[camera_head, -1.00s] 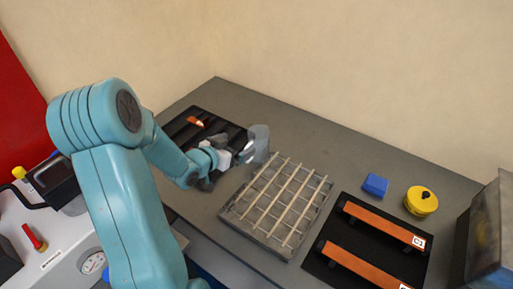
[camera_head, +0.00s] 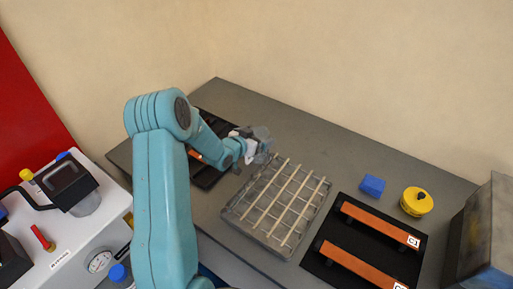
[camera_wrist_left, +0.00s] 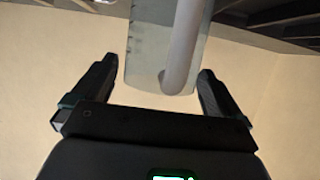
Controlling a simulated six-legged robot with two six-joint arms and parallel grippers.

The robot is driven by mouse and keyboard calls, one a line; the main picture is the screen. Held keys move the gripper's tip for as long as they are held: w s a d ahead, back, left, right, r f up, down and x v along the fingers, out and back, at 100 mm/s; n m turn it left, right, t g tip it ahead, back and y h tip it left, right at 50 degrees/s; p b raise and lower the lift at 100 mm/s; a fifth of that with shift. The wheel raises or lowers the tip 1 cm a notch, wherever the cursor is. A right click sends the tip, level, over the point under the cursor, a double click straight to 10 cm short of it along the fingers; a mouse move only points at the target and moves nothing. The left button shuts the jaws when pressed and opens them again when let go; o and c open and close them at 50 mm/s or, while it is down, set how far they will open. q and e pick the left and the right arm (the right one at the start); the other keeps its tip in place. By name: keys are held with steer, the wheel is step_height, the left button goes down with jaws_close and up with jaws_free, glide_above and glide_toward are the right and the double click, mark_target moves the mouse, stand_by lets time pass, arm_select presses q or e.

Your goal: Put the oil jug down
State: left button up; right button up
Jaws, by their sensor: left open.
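The oil jug (camera_head: 263,134) is a clear, greyish vessel near the far left corner of the drip grate, partly hidden by my left gripper (camera_head: 247,147). In the left wrist view the see-through jug (camera_wrist_left: 143,50) and its rounded grey handle (camera_wrist_left: 182,45) lie between the two spread dark fingers of my left gripper (camera_wrist_left: 156,72). The fingers are open, with a gap visible on each side of the jug. I cannot tell whether the jug's base rests on the table. My right gripper is out of view.
A grate of pale bars over a grey tray (camera_head: 232,213) lies beside the jug. A black mat (camera_head: 320,268) with copper bars, a blue block (camera_head: 372,186) and a yellow pot (camera_head: 416,202) are to the right. The grey table (camera_head: 315,140) is clear behind the grate.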

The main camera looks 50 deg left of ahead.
arm_select(q)
steer(key=c, duration=1.5)
steer(key=shift+o, duration=0.2)
steer(key=shift+r, duration=0.1)
